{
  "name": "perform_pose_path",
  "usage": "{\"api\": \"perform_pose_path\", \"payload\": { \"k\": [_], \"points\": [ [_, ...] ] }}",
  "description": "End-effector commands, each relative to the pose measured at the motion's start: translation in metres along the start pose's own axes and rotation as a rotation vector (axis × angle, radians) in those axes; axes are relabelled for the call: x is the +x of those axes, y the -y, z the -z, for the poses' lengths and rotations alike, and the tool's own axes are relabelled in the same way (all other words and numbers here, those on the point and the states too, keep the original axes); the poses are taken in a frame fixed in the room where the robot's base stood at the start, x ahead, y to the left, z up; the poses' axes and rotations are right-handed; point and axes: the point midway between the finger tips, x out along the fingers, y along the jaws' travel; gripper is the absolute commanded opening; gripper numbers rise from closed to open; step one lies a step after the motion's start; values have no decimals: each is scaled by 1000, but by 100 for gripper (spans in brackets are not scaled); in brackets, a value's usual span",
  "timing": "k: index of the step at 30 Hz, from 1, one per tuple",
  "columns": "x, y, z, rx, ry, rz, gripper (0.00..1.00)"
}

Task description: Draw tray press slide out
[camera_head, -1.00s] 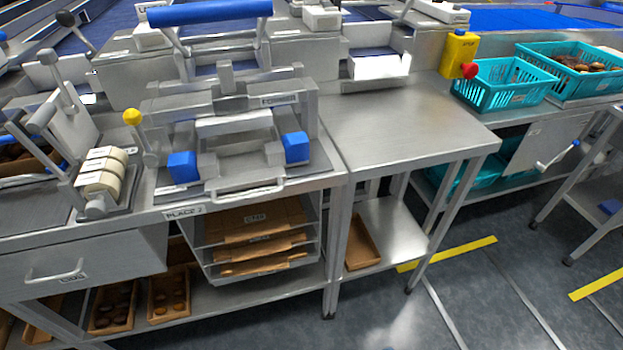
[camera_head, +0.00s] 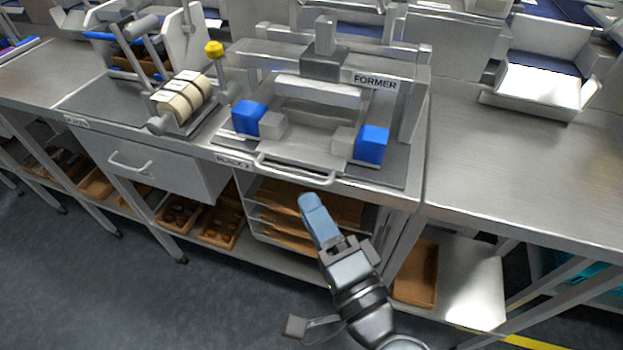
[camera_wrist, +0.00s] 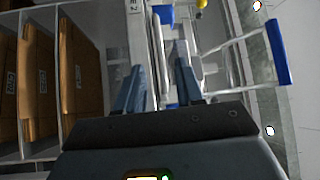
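The tray press, labelled FORMER (camera_head: 320,100), stands on the steel bench with a blue block at each front corner. Its slide has a pale bar handle (camera_head: 295,172) at the bench's front edge. My gripper (camera_head: 311,205) is in front of the bench, just below that handle in the head view, with its blue fingers pointing up toward the press. In the wrist view my gripper (camera_wrist: 158,85) has its two fingers apart. A pale bar shows between them, probably the slide handle; contact cannot be told. A blue-gripped lever (camera_wrist: 283,52) shows at the right.
Below the press, a rack (camera_head: 250,215) holds brown card blanks (camera_wrist: 85,85). A drawer (camera_head: 160,165) and brown trays (camera_head: 222,228) are to its left. A roller fixture (camera_head: 182,100) with a yellow knob is left of the press. The right bench top (camera_head: 500,150) is mostly clear.

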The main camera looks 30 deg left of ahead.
Motion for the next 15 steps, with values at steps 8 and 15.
{"api": "perform_pose_path", "payload": {
  "k": [8,15],
  "points": [
    [44,2,0,-1,0,0,37],
    [61,1,0,-3,-2,-1,37]
  ]
}}
